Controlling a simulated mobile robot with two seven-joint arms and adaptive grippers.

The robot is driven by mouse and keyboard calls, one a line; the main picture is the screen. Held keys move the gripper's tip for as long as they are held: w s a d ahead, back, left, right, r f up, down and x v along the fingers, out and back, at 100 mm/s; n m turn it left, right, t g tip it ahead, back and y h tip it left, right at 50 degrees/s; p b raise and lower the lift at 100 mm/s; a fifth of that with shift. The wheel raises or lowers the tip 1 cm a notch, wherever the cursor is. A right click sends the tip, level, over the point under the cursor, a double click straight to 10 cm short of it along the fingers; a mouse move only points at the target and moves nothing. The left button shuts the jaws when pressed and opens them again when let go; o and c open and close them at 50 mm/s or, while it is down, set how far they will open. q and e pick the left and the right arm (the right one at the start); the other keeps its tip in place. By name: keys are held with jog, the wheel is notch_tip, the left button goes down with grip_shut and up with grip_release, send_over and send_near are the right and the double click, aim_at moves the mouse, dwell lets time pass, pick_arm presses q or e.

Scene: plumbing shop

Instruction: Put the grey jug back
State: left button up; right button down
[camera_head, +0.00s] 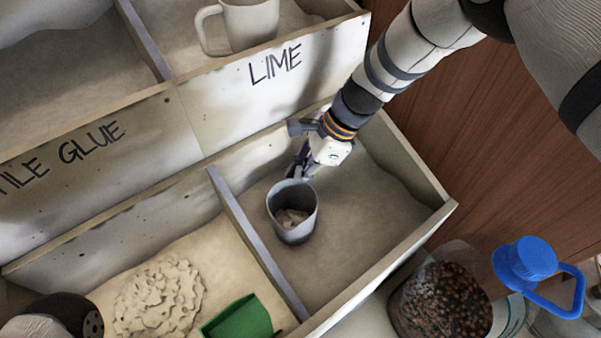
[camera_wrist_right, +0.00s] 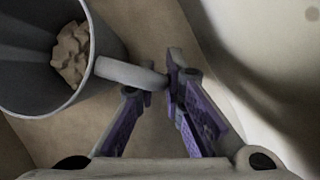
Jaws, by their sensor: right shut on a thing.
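The grey jug (camera_head: 292,228) is in or just above the right compartment of the lower wooden bin, close to the divider. It is roughly upright, with its mouth showing and pale lumps inside. I cannot tell whether its base touches the bin floor. My right gripper (camera_head: 300,172) reaches in from the upper right and is shut on the jug's handle. In the right wrist view the fingertips (camera_wrist_right: 170,82) pinch the end of the handle, and the jug (camera_wrist_right: 40,98) is at the left with the lumps in it. My left gripper is not in view.
The divider (camera_head: 255,235) separates the jug's compartment from one with a pale lumpy heap (camera_head: 160,298) and a green scoop (camera_head: 238,320). An upper bin marked LIME holds a pale mug (camera_head: 247,22). A clear container of dark grains (camera_head: 440,300) and a blue-capped jug (camera_head: 530,265) stand lower right.

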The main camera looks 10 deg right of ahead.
jog(key=c, duration=1.7)
grip_release()
jog(key=p+v, duration=0.3)
jog(key=v, duration=0.4)
jog(key=shift+d+r, duration=0.1)
jog(key=shift+r, duration=0.15)
